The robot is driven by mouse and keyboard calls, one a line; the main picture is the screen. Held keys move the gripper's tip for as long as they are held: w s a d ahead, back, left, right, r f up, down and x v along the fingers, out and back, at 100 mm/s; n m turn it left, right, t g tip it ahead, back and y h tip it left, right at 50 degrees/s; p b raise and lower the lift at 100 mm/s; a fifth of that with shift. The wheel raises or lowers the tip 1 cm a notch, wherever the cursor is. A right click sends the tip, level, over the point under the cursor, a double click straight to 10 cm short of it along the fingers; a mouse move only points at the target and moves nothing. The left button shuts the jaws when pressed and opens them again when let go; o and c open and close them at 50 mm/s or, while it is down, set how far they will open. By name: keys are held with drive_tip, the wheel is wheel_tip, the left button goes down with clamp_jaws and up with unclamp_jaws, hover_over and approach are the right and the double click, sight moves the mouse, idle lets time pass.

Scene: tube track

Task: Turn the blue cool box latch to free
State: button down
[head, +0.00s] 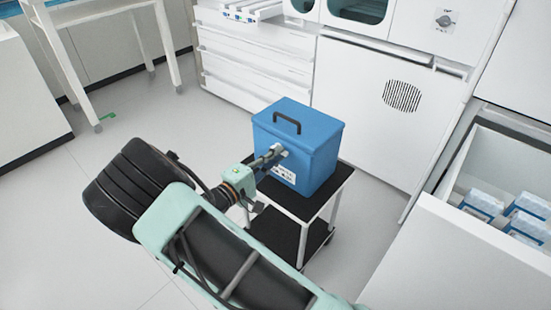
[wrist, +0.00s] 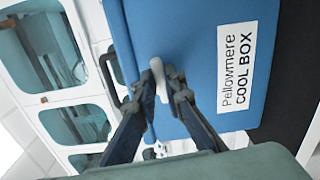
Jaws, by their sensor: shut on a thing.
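The blue cool box (head: 315,150) stands on a small black-topped trolley, with a black handle on its lid. In the wrist view its front face (wrist: 192,40) carries a white label (wrist: 236,66) reading "Pellowmere COOL BOX". The pale latch (wrist: 156,80) is on the front face near the lid edge. My gripper (wrist: 160,82) has its two fingers on either side of the latch, shut on it. In the head view my gripper (head: 277,154) reaches the front of the box, and the latch is hard to make out there.
The black-topped trolley (head: 340,186) has a lower shelf. White drawers (head: 245,60) and a cabinet with a round vent (head: 401,96) stand behind. An open drawer with packs (head: 482,204) is at the right.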

drive_tip(key=shift+f+m+b, duration=0.15)
drive_tip(key=shift+m+b, duration=0.15)
drive_tip(key=shift+m, duration=0.3)
drive_tip(key=c, duration=2)
unclamp_jaws()
drive_tip(key=shift+s, duration=0.1)
drive_tip(key=v, duration=1.2)
drive_tip(key=shift+a, duration=0.1)
